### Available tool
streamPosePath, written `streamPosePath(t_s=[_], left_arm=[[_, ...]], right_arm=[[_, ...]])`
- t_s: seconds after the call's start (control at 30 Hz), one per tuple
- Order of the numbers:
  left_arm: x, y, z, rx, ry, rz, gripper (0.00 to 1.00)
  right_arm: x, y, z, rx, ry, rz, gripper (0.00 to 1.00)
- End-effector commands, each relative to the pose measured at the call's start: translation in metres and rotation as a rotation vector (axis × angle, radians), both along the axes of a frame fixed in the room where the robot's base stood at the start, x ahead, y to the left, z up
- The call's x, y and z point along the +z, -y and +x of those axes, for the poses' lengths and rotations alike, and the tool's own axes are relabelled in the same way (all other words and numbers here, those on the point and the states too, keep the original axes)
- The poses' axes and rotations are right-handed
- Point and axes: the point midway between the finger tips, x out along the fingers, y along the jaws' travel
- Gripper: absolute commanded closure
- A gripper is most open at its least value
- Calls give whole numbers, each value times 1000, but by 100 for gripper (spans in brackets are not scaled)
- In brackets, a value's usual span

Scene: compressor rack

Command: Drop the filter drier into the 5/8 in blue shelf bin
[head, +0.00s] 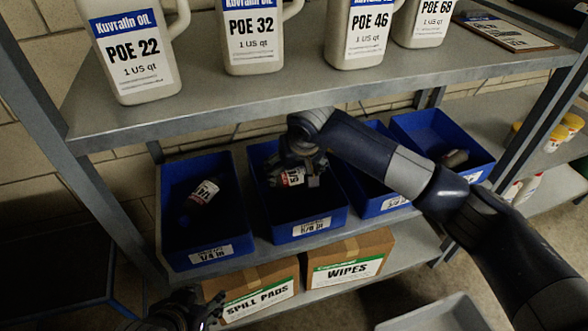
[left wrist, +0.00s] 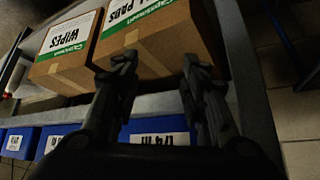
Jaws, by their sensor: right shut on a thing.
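The filter drier (head: 292,178), with a white label and red and dark print, is in my right gripper (head: 300,172). The gripper is shut on it, over or just inside the opening of the blue 5/8 in bin (head: 322,227); I cannot tell how far it is above the floor. The fingers and wrist hide part of the drier. My left gripper (head: 188,308) is low at the bottom left of the head view. In the left wrist view its fingers (left wrist: 155,68) are apart with nothing between them, in front of the boxes.
The blue 1/4 in bin (head: 226,247) at left holds a similar labelled item (head: 203,192). Two more blue bins (head: 385,209) (head: 465,135) stand at right, partly behind my right arm. Oil jugs (head: 130,50) stand on the shelf above. Boxes (head: 350,266) sit below.

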Motion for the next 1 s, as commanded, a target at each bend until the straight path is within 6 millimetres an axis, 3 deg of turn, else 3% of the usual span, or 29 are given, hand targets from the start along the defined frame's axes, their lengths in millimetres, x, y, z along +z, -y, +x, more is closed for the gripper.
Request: streamPosePath(t_s=[1.0], left_arm=[[2, 7, 14, -8, 83, -22, 60]], right_arm=[[-5, 0, 1, -1, 3, 2, 53]])
